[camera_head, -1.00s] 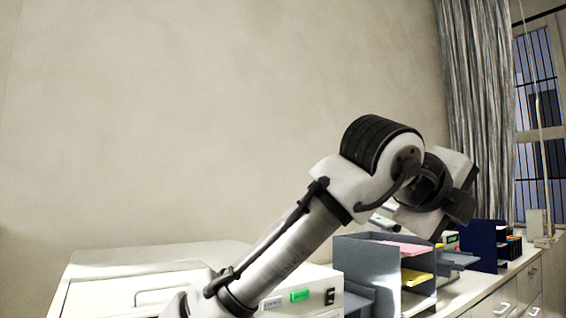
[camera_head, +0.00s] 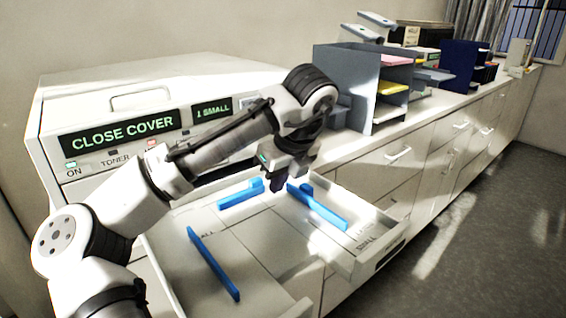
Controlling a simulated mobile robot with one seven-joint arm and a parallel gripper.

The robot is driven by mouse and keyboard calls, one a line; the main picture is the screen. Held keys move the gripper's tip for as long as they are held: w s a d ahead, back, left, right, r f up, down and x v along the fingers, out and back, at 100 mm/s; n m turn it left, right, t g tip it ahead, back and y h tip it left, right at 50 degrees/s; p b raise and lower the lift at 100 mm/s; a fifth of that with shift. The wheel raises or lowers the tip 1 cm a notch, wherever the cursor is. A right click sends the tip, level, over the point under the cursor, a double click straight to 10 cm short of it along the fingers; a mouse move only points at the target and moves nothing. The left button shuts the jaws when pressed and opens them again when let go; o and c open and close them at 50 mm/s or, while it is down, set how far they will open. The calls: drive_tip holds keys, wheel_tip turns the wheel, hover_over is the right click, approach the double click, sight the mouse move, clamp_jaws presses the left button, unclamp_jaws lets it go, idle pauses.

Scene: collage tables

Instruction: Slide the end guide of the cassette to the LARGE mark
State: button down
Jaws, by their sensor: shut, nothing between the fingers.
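The cassette (camera_head: 262,240) is a pale open tray pulled out below the printer. It holds three blue guides: a long one on the left (camera_head: 213,264), a short one at the back (camera_head: 240,194), and one on the right (camera_head: 318,207). I cannot be sure which is the end guide. A size mark (camera_head: 367,243) on the right edge seems to read SMALL; I cannot make out LARGE clearly. My gripper (camera_head: 277,187) points down, shut and empty, between the back and right guides. Whether it touches either is unclear.
The printer (camera_head: 115,115) shows CLOSE COVER on one display and 1 SMALL on another. A grey paper sorter (camera_head: 343,85) stands on the counter to its right. Cabinets (camera_head: 405,160) run along the right, with open floor (camera_head: 480,240) before them.

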sight(255, 178)
drive_tip(key=w+a+f, duration=0.1)
drive_tip(key=w+a+f+p, duration=0.1)
drive_tip(key=shift+w, duration=0.3)
drive_tip(key=shift+w+a+p, duration=0.35)
drive_tip(key=shift+w+a, duration=0.05)
drive_tip(key=shift+w, duration=0.3)
drive_tip(key=w+a+p, duration=0.2)
drive_tip(key=w, duration=0.1)
drive_tip(key=shift+w+a+r, duration=0.1)
drive_tip(key=shift+r, duration=0.05)
drive_tip(key=shift+w+a+f, duration=0.2)
drive_tip(key=shift+w+a, duration=0.15)
drive_tip(key=shift+w, duration=0.05)
